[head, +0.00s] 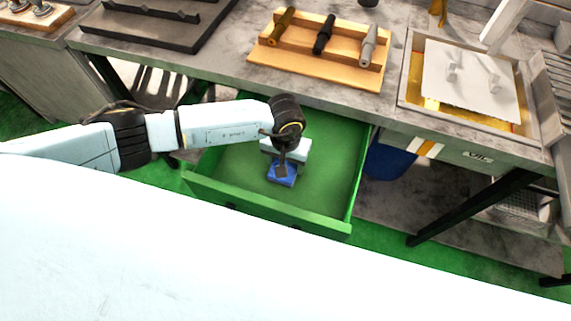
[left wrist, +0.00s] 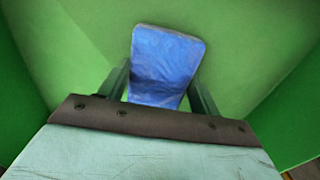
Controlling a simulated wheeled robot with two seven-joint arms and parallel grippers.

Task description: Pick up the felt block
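The felt block (head: 287,182) is blue and lies on the floor of the open green drawer (head: 240,207). In the left wrist view the felt block (left wrist: 166,55) is at the upper middle, its far end reaching beyond the fingertips. My left gripper (head: 283,169) points down into the drawer, right over the block, and hides part of it. In the left wrist view the dark fingers of my left gripper (left wrist: 161,75) stand apart, one on each side of the block. Narrow gaps seem to remain; contact is not clear. My right gripper is not in view.
The drawer's front wall (head: 265,212) and side walls enclose the block. The grey workbench (head: 220,65) lies behind, with a wooden holder (head: 312,72) of several tools. A framed tray with a pale sheet (head: 470,80) is at right. The rest of the drawer floor is bare.

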